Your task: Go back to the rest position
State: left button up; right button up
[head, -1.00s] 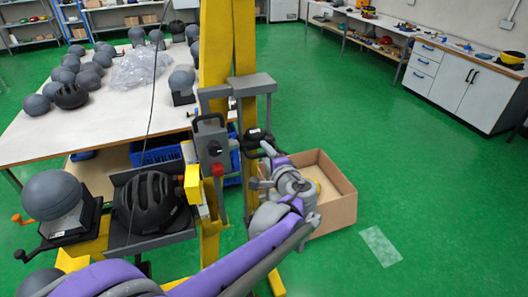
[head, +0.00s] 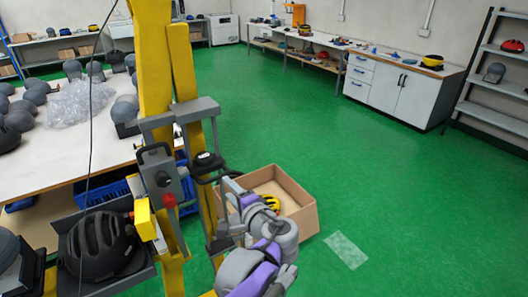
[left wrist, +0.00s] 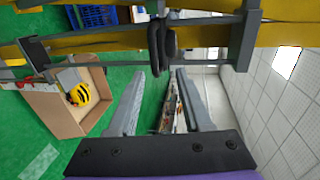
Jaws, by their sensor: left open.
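My left gripper (head: 232,188) is beside the yellow drop tower (head: 157,60), in front of the cardboard box. In the left wrist view its two grey fingers (left wrist: 162,100) are apart, with nothing held between them. A black loop handle (left wrist: 162,42) on the tower's grey frame is just beyond the fingertips. In the head view the tower's grey carriage (head: 160,178) with a red knob is left of the gripper. My right gripper does not show.
A cardboard box (head: 303,222) on the floor holds a yellow-and-black helmet (head: 271,203). A black helmet (head: 98,247) sits on a tray at lower left. A table with grey headforms (head: 60,160) stands at left. Green floor at right is open, up to a white cabinet (head: 400,98).

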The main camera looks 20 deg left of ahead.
pick_arm(q)
jog(key=s+a+f+n+g+h, duration=0.2)
jog(key=s+f+n+g+h, duration=0.15)
jog(key=s+f, duration=0.6)
jog(key=s+d+f+n+h, duration=0.4)
jog(key=s+d+f+h, duration=0.4)
jog(key=s, duration=0.3)
jog(key=shift+d+f+n+g, duration=0.2)
jog(key=shift+d+n+g, duration=0.15)
jog(key=shift+d, duration=0.05)
